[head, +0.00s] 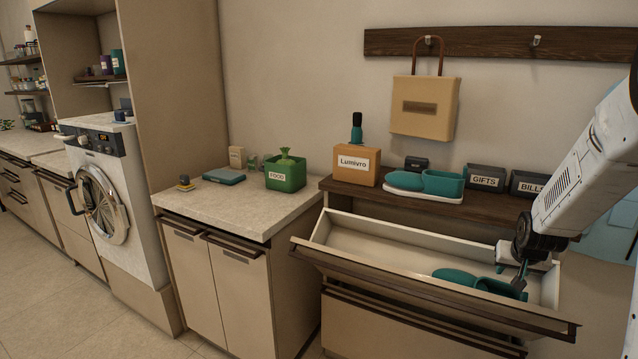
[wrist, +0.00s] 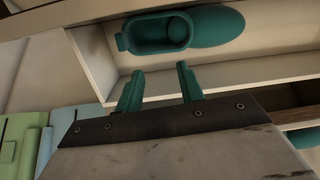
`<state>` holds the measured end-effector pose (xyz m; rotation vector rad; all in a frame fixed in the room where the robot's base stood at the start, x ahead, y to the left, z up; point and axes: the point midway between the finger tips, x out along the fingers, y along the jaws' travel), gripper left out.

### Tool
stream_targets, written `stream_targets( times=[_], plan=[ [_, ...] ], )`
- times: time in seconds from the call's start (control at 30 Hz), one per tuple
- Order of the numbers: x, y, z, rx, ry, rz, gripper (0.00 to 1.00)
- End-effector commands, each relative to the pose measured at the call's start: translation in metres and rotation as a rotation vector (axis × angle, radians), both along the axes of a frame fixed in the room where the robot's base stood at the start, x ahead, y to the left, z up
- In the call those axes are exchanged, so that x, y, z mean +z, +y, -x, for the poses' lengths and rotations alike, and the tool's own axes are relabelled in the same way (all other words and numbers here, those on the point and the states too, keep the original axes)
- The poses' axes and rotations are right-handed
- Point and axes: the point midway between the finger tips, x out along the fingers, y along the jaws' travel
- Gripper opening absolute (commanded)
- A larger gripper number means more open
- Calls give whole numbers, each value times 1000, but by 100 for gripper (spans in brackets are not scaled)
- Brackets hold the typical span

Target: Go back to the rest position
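My gripper (head: 522,270) hangs over the right part of an open, tilted drawer (head: 388,247). In the wrist view its two teal fingers (wrist: 159,88) are apart with nothing between them. A teal slipper (head: 455,275) lies in the drawer just beyond the fingertips, and it also shows in the wrist view (wrist: 215,27). In the head view the gripper partly hides the slipper's right end.
Another teal slipper (head: 443,183) with a light sole lies on the dark cabinet top (head: 345,191). Near it stand a Lumivro box (head: 357,166), a GIFTS box (head: 485,178) and a BILLS box (head: 528,184). A tan bag (head: 424,107) hangs above from a hook.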

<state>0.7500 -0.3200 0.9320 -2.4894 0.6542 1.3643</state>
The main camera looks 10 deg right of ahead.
Motion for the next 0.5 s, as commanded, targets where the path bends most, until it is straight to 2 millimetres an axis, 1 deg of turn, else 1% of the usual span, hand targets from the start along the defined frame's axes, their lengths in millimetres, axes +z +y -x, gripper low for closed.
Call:
stream_targets(
  times=[0.03,0.07,0.1,0.17,0.2,0.27,0.3,0.37,0.4,0.47,0.5],
  plan=[
    [24,24,7,29,13,-4,38],
    [35,37,12,45,27,-10,38],
    [49,55,21,65,48,-17,38],
    [68,80,36,96,77,-28,38],
    [80,97,47,117,96,-35,38],
    [97,122,65,149,125,-45,38],
    [107,138,79,169,145,-53,38],
    [120,161,101,202,174,-62,38],
    [129,175,116,223,194,-68,38],
    [140,195,140,258,223,-76,38],
    [146,208,157,280,244,-82,38]
  ],
)
